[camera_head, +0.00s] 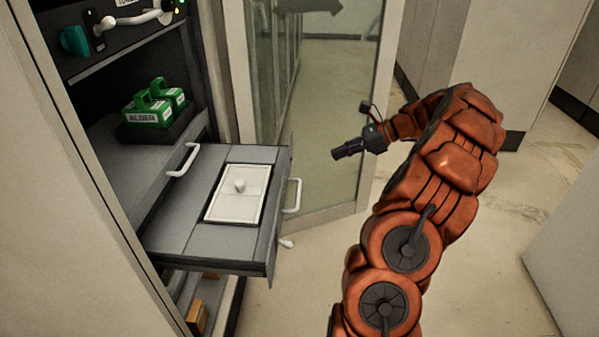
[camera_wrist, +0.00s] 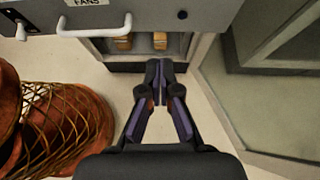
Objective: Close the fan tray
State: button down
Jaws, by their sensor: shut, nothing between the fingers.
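The grey fan tray (camera_head: 180,234) is pulled out of the cabinet in the head view, with a white panel and small knob on top. Its front has a white bar handle (camera_head: 292,196) and a white lever (camera_head: 286,243). In the wrist view the tray front (camera_wrist: 155,15) is at the top, with a label reading "FANS" and the white handle (camera_wrist: 95,28). My gripper (camera_head: 338,153) is shut and empty, in front of the tray and apart from it. In the wrist view its closed fingertips (camera_wrist: 160,68) point toward the area below the tray front.
A shelf above the tray holds green labelled blocks (camera_head: 154,103) and has its own white handle (camera_head: 183,160). A unit with a teal knob (camera_head: 74,40) is higher up. A glass door (camera_head: 320,110) stands open beside the cabinet. Floor in front of the tray is clear.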

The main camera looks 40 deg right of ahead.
jog(key=w+r+b+x, duration=0.1)
jog(key=x, duration=1.1)
jog(key=shift+w+f+m, duration=0.2)
jog(key=shift+w+m, duration=0.05)
jog(key=shift+m, duration=0.05)
jog(key=shift+a, duration=0.15)
